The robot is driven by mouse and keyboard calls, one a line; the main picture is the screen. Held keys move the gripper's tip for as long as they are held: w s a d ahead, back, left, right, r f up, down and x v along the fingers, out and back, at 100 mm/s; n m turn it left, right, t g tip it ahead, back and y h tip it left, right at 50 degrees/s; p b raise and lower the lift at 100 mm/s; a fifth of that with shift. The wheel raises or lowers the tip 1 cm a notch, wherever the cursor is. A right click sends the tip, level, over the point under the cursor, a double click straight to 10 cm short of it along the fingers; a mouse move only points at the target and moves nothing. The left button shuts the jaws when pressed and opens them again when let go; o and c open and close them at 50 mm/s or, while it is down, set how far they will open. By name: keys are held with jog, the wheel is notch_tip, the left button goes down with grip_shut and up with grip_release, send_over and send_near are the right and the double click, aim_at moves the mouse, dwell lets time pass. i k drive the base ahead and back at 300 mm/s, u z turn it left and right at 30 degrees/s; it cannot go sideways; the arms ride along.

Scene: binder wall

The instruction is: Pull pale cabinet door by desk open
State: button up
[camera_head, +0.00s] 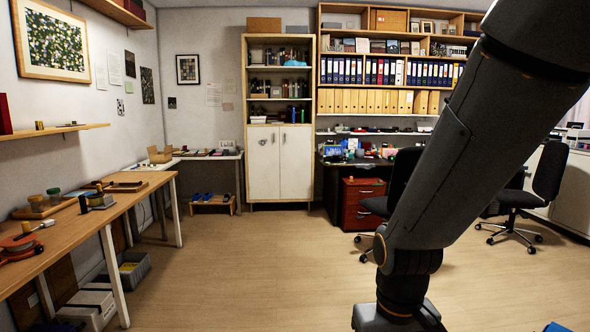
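The pale cabinet (313,41) stands against the back wall, with open shelves above and two pale doors below. The left door (264,165) and the right door (296,165) both look shut, with small dark handles near the seam between them. The dark desk (333,193) stands just right of the cabinet. My arm fills the right of the view, well short of the cabinet. My gripper is not visible, as the arm runs out of the bottom edge.
A wooden workbench (152,183) runs along the left wall, with boxes and a grey crate (133,270) beneath. Office chairs (548,175) stand at the right, and a red drawer unit (361,204) under the desk. The wooden floor (240,255) before the cabinet is clear.

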aim_at(295, 142)
jog(key=u, duration=0.05)
jog(key=i, duration=7.95)
jog(key=z, duration=0.1)
